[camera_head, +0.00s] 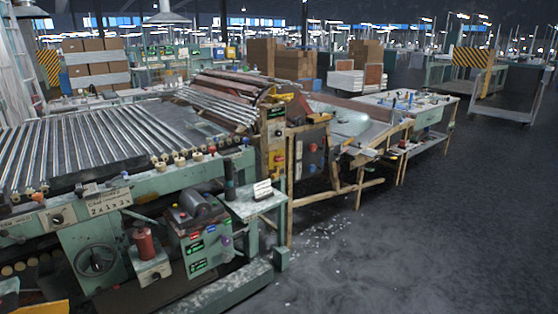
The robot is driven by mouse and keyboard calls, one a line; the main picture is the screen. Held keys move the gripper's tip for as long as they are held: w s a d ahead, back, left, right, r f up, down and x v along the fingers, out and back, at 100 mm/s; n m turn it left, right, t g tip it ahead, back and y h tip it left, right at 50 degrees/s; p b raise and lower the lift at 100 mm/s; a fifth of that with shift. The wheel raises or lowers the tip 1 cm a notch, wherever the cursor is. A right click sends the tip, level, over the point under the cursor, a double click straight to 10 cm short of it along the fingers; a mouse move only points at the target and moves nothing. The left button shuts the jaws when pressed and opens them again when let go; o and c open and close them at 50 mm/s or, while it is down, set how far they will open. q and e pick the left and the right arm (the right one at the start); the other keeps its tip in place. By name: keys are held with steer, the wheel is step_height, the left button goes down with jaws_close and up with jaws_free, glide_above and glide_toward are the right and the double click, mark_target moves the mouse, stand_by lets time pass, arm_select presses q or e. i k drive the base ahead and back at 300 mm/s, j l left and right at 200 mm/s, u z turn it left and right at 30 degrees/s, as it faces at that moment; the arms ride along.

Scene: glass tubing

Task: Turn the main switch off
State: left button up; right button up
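No switch in the head view is readably marked as the main switch. A red cylindrical part (144,243) stands on a small green block to the right. A green box with lit displays (196,248) is beside that. Neither of my grippers is in view.
Glass tubes (85,140) lie in a row on the machine bed. A small green side table (262,205) carries a white sign. Wooden legs and a trestle stand behind it. The dark floor (430,235) on the right is open, with white bits scattered near the machine.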

mark_target(277, 159)
steer(key=i+l+z, duration=0.4)
steer(key=i, duration=0.3)
steer(key=i+z, duration=0.45)
steer(key=i, duration=0.25)
steer(key=i+l+u, duration=0.1)
steer(key=i+u, duration=0.2)
steer(key=i, duration=0.2)
steer(key=i+l+u, duration=0.25)
steer(key=i, duration=0.3)
steer(key=i+l+u, duration=0.3)
steer(key=i, duration=0.2)
